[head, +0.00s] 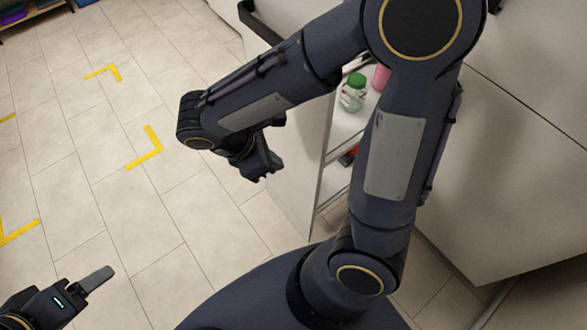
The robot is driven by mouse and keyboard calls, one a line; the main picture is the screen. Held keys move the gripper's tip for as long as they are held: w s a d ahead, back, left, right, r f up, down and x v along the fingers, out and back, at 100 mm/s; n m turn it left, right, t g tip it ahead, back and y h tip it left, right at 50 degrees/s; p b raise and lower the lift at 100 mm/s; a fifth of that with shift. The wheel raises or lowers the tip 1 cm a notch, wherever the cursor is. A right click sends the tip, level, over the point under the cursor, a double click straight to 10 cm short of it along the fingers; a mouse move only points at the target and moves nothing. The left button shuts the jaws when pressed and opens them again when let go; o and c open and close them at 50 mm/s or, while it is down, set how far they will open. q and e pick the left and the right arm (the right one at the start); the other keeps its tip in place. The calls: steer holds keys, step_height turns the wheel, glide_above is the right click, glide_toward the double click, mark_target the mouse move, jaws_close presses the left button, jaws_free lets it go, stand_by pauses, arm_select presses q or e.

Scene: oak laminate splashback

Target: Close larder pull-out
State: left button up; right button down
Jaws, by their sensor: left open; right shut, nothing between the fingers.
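The larder pull-out (292,185) stands out from the cabinet run at upper centre, with a pale tall front panel and open shelves behind it. A dark bar handle (258,24) shows at its upper left. A green-lidded jar (353,94) and a pink item (381,77) are on its upper shelf. My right gripper (265,170) is shut and empty, on the outer side of the panel; whether it touches cannot be told. My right arm hides part of the pull-out. My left gripper (92,285) is open and empty at lower left, over the floor, well away from the pull-out.
Pale cabinet fronts (510,170) fill the right side. The tiled floor (150,210) at left is clear, with yellow corner marks (147,150). A low shelf with coloured items (30,12) is at far upper left. A red item (348,156) shows on a lower shelf.

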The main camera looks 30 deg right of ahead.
steer(key=w+a+f+n+t+h+b, duration=0.2)
steer(key=w+a+f+n+h, duration=0.1)
steer(key=f+n, duration=0.15)
steer(key=b, duration=0.2)
glide_toward(303, 160)
steer(key=shift+m, duration=0.25)
steer(key=x, duration=0.5)
steer(key=shift+a+f, duration=0.25)
steer(key=shift+f, duration=0.2)
steer(key=shift+d, duration=0.55)
arm_select(q)
step_height(303, 160, down, 5)
steer(key=shift+r, duration=0.1)
steer(key=shift+s, duration=0.1)
arm_select(e)
steer(key=shift+w+d, duration=0.1)
